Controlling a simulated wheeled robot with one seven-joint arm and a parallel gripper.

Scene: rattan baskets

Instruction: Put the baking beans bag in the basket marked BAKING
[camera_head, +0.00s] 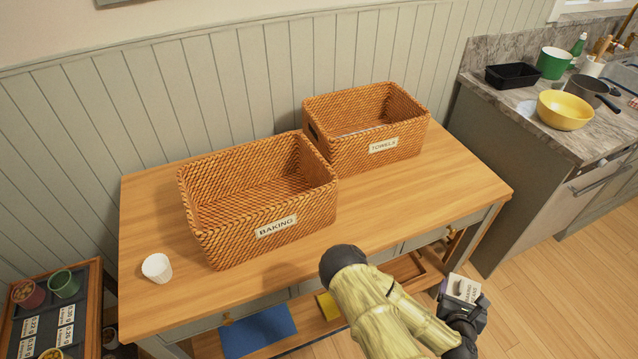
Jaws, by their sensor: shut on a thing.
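The basket marked BAKING (238,236) is a rattan basket on the wooden table, left of centre. It looks empty, and its label faces me. My gripper (466,303) is in front of the table, at the lower right. It is shut on the baking beans bag (464,287), a small pack with a pale printed label. The bag is right of the BAKING basket and apart from it. The lower part of the bag is hidden by the gripper.
A rattan basket marked TOWELS (352,153) stands behind and right of the BAKING basket, close to it. A white cup (157,268) stands at the table's left front. The table (440,187) is clear at the right. A counter (540,130) with bowls stands further right.

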